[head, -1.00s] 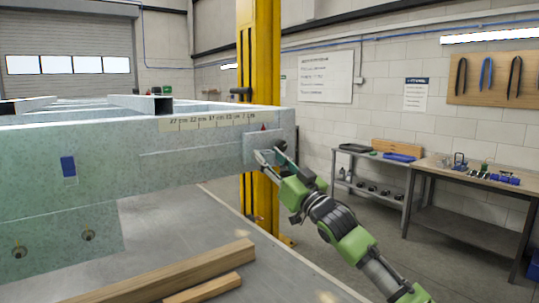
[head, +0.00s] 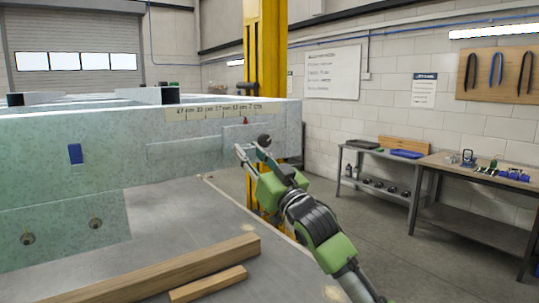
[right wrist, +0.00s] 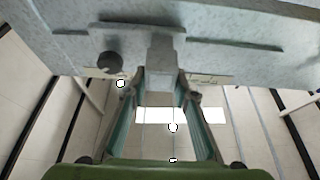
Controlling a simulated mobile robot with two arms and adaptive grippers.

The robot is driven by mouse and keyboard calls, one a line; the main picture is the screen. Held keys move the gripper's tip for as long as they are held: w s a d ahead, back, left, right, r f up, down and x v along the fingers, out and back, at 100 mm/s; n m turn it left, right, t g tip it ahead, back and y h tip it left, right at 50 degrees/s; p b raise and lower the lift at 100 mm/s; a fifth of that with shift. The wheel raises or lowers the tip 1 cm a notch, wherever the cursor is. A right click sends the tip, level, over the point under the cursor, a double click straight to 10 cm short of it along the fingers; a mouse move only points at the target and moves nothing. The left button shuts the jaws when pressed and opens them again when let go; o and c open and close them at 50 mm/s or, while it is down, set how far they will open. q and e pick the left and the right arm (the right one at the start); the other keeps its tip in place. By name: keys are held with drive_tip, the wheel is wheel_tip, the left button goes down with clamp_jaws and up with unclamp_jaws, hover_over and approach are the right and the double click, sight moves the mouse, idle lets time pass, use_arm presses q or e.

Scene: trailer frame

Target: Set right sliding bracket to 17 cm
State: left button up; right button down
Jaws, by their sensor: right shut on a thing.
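The right sliding bracket (head: 234,136) is a grey metal plate on the side of the pale trailer beam (head: 150,140), with a red pointer (head: 245,120) on top. The scale strip (head: 205,113) above reads from 27 cm at left to 7 cm at right. The pointer stands near the strip's right part, around the 12 and 7 cm labels; the exact value is too small to tell. My right gripper (head: 251,149) is at the bracket's front. In the right wrist view its fingers (right wrist: 163,75) are shut on the bracket's tab (right wrist: 162,52). My left gripper is out of view.
A dark round knob (head: 264,140) sits right beside the gripper; it also shows in the right wrist view (right wrist: 110,62). A yellow post (head: 265,50) stands behind the beam end. Wooden planks (head: 190,266) lie below on the grey surface. Workbenches stand at right.

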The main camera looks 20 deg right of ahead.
drive_tip(key=a, duration=0.2)
drive_tip(key=s+a, duration=0.2)
drive_tip(key=a, duration=0.1)
drive_tip(key=shift+a, duration=0.3)
drive_tip(key=c, duration=1.8)
unclamp_jaws()
drive_tip(key=shift+c, duration=0.2)
drive_tip(key=v, duration=1.2)
